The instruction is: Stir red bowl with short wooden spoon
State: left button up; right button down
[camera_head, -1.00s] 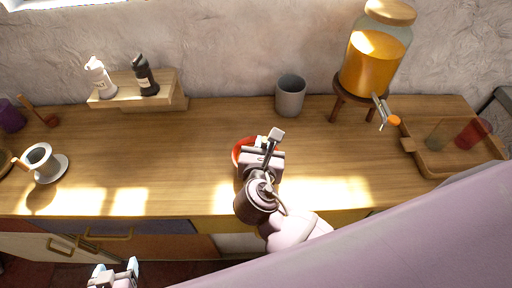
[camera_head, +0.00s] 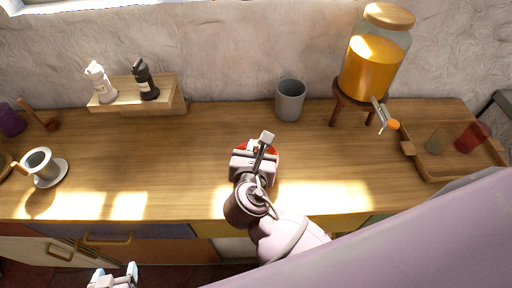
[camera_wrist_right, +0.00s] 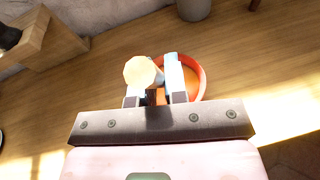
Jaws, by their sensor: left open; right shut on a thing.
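The red bowl (camera_head: 273,152) stands on the counter, mostly hidden behind my right gripper in the head view. In the right wrist view the bowl (camera_wrist_right: 203,82) shows its rim and an orange inside, beyond the fingers. My right gripper (camera_wrist_right: 157,84) is shut on the short wooden spoon (camera_wrist_right: 139,71), whose pale, faceted handle end sticks up. That end (camera_head: 267,138) also shows in the head view. The spoon's lower end is hidden, so I cannot tell how deep it is in the bowl. My left gripper (camera_head: 115,274) is open and empty, low at the counter's front.
A grey cup (camera_head: 290,100) stands behind the bowl. A juice dispenser (camera_head: 373,65) on a stand and a tray (camera_head: 462,170) with cups are at the right. A shelf (camera_head: 160,97) with two shakers and a white dripper (camera_head: 40,163) are at the left. The counter left of the bowl is clear.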

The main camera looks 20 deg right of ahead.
aim_at(256, 145)
jog(key=shift+s+a+r, duration=0.1)
jog(key=shift+s+r, duration=0.25)
jog(key=shift+r, duration=0.55)
jog(key=shift+s+a+r, duration=0.15)
jog(key=shift+s+r, duration=0.25)
jog(key=shift+r, duration=0.55)
jog(key=shift+s+a+r, duration=0.1)
jog(key=shift+s+r, duration=0.25)
jog(key=shift+r, duration=2.55)
